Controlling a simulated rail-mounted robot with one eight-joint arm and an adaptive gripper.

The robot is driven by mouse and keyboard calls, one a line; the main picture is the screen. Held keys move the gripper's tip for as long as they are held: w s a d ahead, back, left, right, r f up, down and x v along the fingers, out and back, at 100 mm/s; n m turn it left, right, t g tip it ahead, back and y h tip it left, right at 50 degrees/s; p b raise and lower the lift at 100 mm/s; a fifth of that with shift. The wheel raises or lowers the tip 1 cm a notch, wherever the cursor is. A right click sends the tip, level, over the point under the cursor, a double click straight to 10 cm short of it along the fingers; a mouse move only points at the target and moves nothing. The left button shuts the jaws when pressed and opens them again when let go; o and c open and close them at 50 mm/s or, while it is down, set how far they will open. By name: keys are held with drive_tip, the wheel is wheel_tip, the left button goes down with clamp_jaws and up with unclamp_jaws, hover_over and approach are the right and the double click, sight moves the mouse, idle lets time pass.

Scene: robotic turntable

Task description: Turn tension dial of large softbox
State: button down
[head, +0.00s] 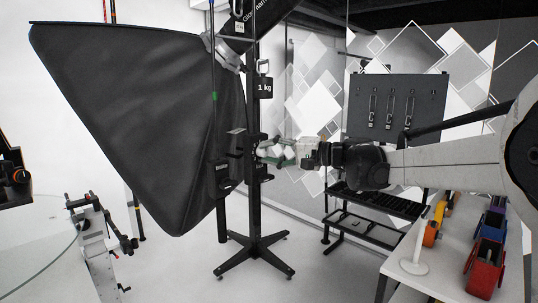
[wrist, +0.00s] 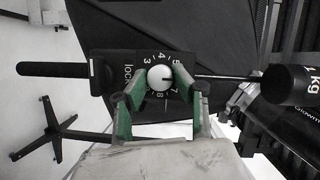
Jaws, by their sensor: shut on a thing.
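The large softbox (head: 150,110) is a big black fabric shape on a black stand at the left and centre of the head view. Its tension dial (wrist: 160,79) is a round white knob with a dark pointer line, on a black plate (wrist: 118,72) with white numbers and the word "lock". In the wrist view the pointer faces right, near the 6 and 7. My gripper (wrist: 159,84) has its green-padded fingers shut on the dial, one on each side.
A 1 kg weight (head: 264,86) hangs by the stand post, and it also shows in the wrist view (wrist: 289,85). The stand's cross-shaped base (head: 254,254) is on the floor. A table (head: 440,262) with coloured bins is at the right, and a black rack (head: 375,205) is behind.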

drive_tip(key=c, duration=1.4)
unclamp_jaws()
drive_tip(key=v, duration=1.2)
drive_tip(key=shift+s, duration=0.1)
drive_tip(key=s+d+f+h+b, duration=0.2)
drive_tip(key=s+f+h, duration=0.4)
drive_tip(key=s+f, duration=0.6)
drive_tip(key=s+d+f+h+b, duration=0.15)
drive_tip(key=s+f+h, duration=0.35)
drive_tip(key=s+f, duration=0.6)
drive_tip(key=s+d+f+h, duration=0.1)
drive_tip(key=s+d+f, duration=0.1)
drive_tip(key=s, duration=0.1)
drive_tip(key=s+d+f+n+h+b, duration=0.1)
drive_tip(key=s+d+f+h, duration=0.1)
drive_tip(key=s, duration=0.2)
drive_tip(key=s+d+f+n+t+h+b, duration=0.1)
drive_tip(key=s+d+f+h, duration=0.1)
drive_tip(key=s+d+f, duration=0.1)
drive_tip(key=shift+s+f, duration=0.1)
drive_tip(key=shift+s, duration=0.6)
